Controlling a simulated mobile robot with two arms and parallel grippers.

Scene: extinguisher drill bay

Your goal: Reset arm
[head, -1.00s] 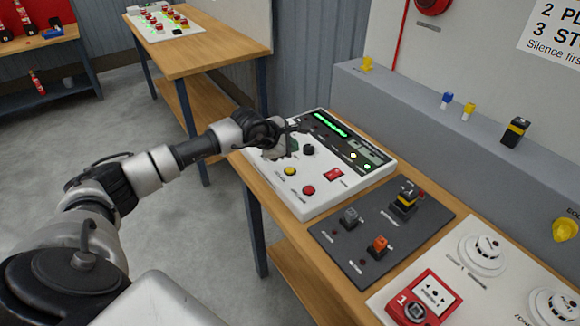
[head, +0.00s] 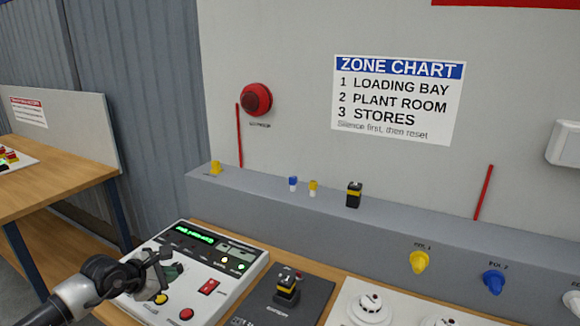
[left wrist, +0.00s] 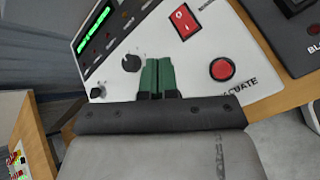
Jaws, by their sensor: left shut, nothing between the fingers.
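My left gripper (head: 172,269) is over the left side of the white alarm panel (head: 235,281), coming in from the lower left. In the left wrist view its two green fingers (left wrist: 157,75) are pressed together with nothing between them. They point at the panel face, beside a black knob (left wrist: 131,62). I cannot tell whether they touch the panel. A red rocker switch (left wrist: 184,22) and a round red button (left wrist: 221,69) are to their right. A green lit display (left wrist: 97,32) is at the upper left. My right gripper is not in view.
A dark plate with a black-and-yellow block (head: 287,285) lies right of the panel, then white detectors (head: 370,306). A grey ledge (head: 330,226) with small coloured pieces runs behind. A zone chart (head: 397,99) and red sounder (head: 256,99) are on the wall.

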